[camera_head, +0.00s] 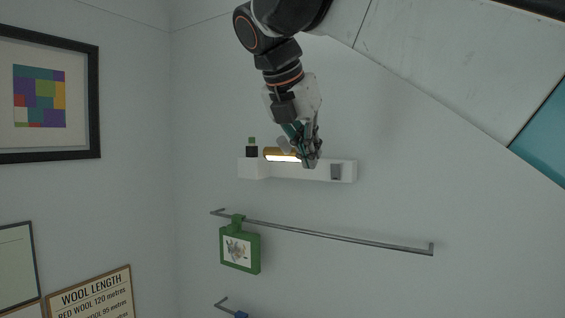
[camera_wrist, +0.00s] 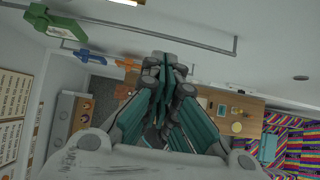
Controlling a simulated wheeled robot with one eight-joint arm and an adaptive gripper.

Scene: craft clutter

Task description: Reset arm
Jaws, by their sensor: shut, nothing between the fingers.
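My arm comes down from the top of the head view. Whether the fingertips touch the shelf cannot be told.
The shelf bears a gold cylinder (camera_head: 274,153) and a dark bottle with a green top (camera_head: 252,148). Below it a metal rail (camera_head: 335,236) carries a green hanging frame (camera_head: 240,249). A wooden table (camera_wrist: 232,115) with small objects stands far below in the wrist view.

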